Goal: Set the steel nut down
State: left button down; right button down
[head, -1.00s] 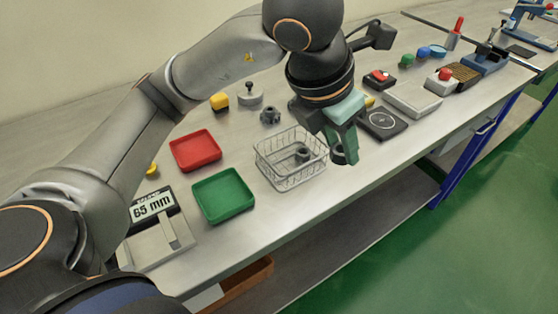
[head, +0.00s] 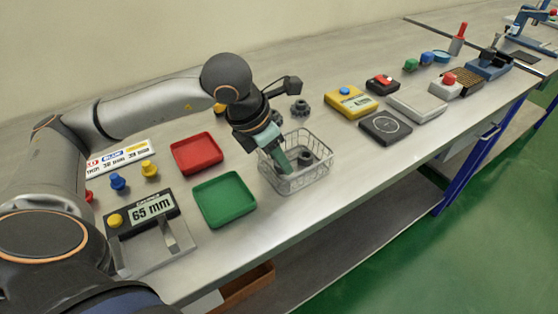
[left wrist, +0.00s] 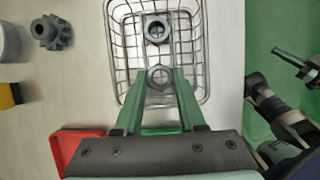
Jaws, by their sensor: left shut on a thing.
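My left gripper (head: 284,167) points down into the wire basket (head: 301,183) from its left side. In the left wrist view its two green fingers (left wrist: 160,77) are closed on a grey steel nut (left wrist: 160,73). The held nut is within the basket outline (left wrist: 205,60), near the end closer to the red tray. In the head view the fingers hide it, and I cannot tell whether it touches the basket floor. Another dark nut (head: 306,157) lies in the basket; it also shows in the left wrist view (left wrist: 157,30).
A green tray (head: 224,222) and a red tray (head: 197,170) stand left of the basket. A dark gear (head: 300,108) lies behind it. A yellow meter (head: 351,100) and a black scale (head: 385,126) are to the right. Bare tabletop lies between basket and scale.

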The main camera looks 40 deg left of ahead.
pick_arm(q)
jog(key=shift+f, duration=0.45)
jog(key=shift+f, duration=0.1)
jog(key=c, duration=0.5)
grip_release()
jog(key=shift+r, duration=0.5)
jog(key=p+v, duration=0.1)
jog(key=v, duration=1)
jog(key=shift+s, duration=0.2)
jog(key=shift+a, duration=0.1)
